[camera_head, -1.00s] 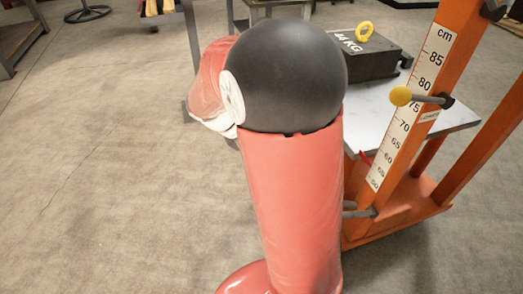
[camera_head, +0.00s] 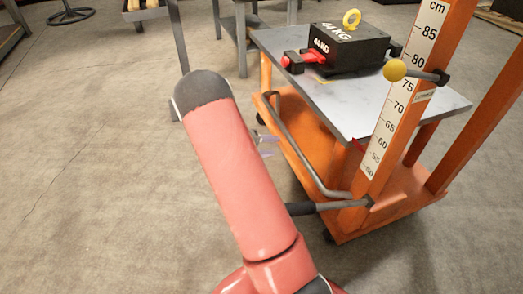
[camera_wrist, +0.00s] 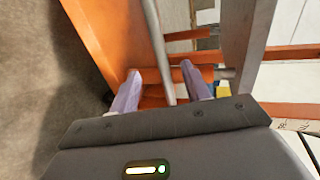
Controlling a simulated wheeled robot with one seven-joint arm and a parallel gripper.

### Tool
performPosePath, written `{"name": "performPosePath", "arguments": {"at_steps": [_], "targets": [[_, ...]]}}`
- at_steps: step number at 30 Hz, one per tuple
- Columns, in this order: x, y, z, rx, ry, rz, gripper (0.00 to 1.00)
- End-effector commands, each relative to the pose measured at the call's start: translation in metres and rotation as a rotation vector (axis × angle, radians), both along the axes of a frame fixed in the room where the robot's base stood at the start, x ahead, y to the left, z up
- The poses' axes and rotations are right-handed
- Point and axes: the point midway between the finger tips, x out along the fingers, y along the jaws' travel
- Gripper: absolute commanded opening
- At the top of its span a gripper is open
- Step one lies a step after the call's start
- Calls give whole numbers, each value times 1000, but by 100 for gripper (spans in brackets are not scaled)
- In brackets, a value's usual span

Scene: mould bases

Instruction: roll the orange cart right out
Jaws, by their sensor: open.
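The orange cart (camera_head: 400,205) stands at the right in the head view, with a grey top plate (camera_head: 350,115) and an orange mast. A grey bar handle (camera_head: 300,145) runs along its near left side. My gripper (camera_head: 265,147) is beside this handle, mostly hidden behind my red arm. In the wrist view my gripper (camera_wrist: 160,88) is open, its two pale fingers apart. The grey bar (camera_wrist: 158,45) passes between them, with orange cart frame (camera_wrist: 105,30) behind. Whether either finger touches the bar cannot be told.
A black 44 KG block (camera_head: 348,50) with a yellow ring sits on the top plate; a red clamp (camera_head: 300,62) is at its left. A yellow-knobbed lever (camera_head: 395,70) sticks out from the mast. Tables stand behind. The floor (camera_head: 90,180) at left is clear.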

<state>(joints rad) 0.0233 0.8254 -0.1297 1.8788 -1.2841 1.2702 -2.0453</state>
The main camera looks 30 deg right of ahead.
Motion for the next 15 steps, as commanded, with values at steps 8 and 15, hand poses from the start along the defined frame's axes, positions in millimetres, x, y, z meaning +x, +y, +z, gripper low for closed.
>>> {"name": "performPosePath", "arguments": {"at_steps": [8,15], "targets": [[-10,-40,-13,0,0,-3,47],[-16,-67,-21,0,-1,-1,47]]}}
